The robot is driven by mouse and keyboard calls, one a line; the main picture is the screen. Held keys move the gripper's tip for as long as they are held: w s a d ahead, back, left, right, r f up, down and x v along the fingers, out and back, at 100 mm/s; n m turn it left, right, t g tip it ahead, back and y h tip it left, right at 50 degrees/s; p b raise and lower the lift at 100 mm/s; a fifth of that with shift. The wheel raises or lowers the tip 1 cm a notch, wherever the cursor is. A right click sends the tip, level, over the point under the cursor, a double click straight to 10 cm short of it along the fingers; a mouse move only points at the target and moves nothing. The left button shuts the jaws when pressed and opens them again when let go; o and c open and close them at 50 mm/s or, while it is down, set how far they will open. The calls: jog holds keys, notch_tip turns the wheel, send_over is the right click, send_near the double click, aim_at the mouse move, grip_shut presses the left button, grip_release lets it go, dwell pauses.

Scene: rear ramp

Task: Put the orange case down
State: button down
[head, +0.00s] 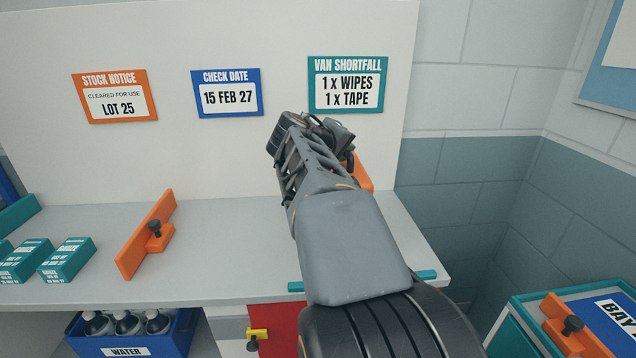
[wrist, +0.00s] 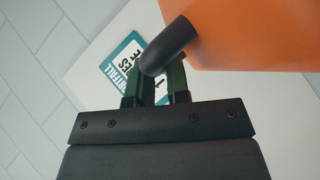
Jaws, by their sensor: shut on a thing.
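The orange case (head: 362,176) shows only as a small part at the right of my arm in the head view; my arm hides the rest. In the wrist view the orange case (wrist: 255,35) fills the upper right, with a dark rounded handle (wrist: 168,45) at its left. My gripper (wrist: 156,85) is shut on that handle. In the head view my gripper (head: 338,134) is over the right part of the grey counter (head: 235,235), in front of the white back panel. I cannot tell whether the case touches the counter.
An orange divider (head: 148,236) with a black knob stands on the counter to the left. Teal boxes (head: 68,260) lie farther left. The counter is bare between divider and arm. Below are a blue water crate (head: 180,335) and a red panel (head: 279,330). A teal-edged bin (head: 520,325) stands lower right.

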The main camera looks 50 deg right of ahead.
jog(key=w, duration=0.1)
jog(key=w+f, duration=0.1)
jog(key=w, duration=0.1)
jog(key=shift+w+d+f, duration=0.15)
jog(key=shift+w, duration=0.15)
jog(key=w+f, duration=0.4)
jog(key=f, duration=0.5)
jog(key=shift+w+d, duration=0.3)
jog(key=shift+w, duration=0.1)
jog(key=shift+f+b, duration=0.2)
jog(key=shift+b, duration=0.1)
jog(key=c, duration=1.1)
grip_release()
